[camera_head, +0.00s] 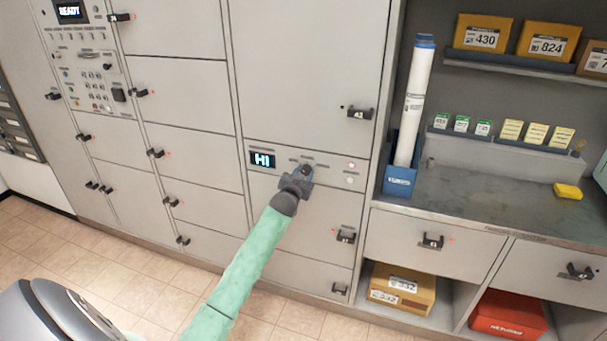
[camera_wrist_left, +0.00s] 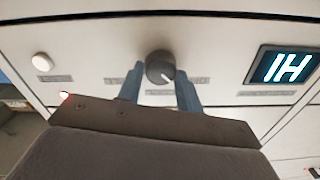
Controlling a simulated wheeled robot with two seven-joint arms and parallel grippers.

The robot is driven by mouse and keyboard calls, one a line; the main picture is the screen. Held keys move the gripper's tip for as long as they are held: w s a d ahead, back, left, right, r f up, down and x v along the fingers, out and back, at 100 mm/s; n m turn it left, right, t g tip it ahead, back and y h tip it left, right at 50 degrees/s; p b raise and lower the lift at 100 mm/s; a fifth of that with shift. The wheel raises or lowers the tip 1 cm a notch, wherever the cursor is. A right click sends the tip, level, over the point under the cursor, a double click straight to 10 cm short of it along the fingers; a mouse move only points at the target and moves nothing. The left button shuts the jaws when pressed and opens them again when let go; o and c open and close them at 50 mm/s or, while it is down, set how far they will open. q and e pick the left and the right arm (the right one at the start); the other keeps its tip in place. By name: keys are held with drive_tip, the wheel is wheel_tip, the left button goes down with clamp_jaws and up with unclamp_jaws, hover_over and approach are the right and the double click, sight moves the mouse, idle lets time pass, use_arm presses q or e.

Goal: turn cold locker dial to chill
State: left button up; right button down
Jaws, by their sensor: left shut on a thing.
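The cold locker dial (camera_wrist_left: 160,68) is a dark round knob with a white pointer line, on a light grey panel strip. In the left wrist view the two blue fingers of my left gripper (camera_wrist_left: 160,88) stand on either side of it, and the gripper is shut on it. In the head view my left gripper (camera_head: 303,178) reaches the panel and largely hides the dial. A lit display (camera_head: 262,159) left of the dial reads "HI"; it also shows upside down in the left wrist view (camera_wrist_left: 284,67). The labels around the dial are too small to read. My right gripper is not in view.
Grey locker doors with dark handles (camera_head: 345,236) surround the panel. A blue holder (camera_head: 398,180) with a white tube stands on the counter (camera_head: 470,190) at right. The tiled floor (camera_head: 160,280) is clear.

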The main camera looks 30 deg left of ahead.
use_arm(q)
drive_tip(key=m, duration=0.3)
drive_tip(key=shift+p, duration=0.3)
drive_tip(key=shift+m, duration=0.4)
drive_tip(key=m, duration=0.2)
drive_tip(key=shift+d+m+p, duration=0.1)
drive_tip(key=shift+m+p, duration=0.2)
drive_tip(key=shift+m, duration=1.9)
drive_tip(key=m+p, duration=0.1)
drive_tip(key=m, duration=0.2)
drive_tip(key=shift+f+m, duration=0.1)
drive_tip(key=shift+m, duration=0.2)
drive_tip(key=m, duration=0.3)
drive_tip(key=shift+m+p, duration=0.3)
drive_tip(key=shift+p, duration=0.1)
drive_tip(key=shift+f+m, duration=0.1)
drive_tip(key=shift+m, duration=0.9)
drive_tip(key=shift+m+p, duration=0.4)
drive_tip(key=shift+m, duration=0.3)
drive_tip(key=shift+d+f+m, duration=0.1)
drive_tip(key=shift+f+m, duration=0.05)
drive_tip(key=shift+m, duration=0.15)
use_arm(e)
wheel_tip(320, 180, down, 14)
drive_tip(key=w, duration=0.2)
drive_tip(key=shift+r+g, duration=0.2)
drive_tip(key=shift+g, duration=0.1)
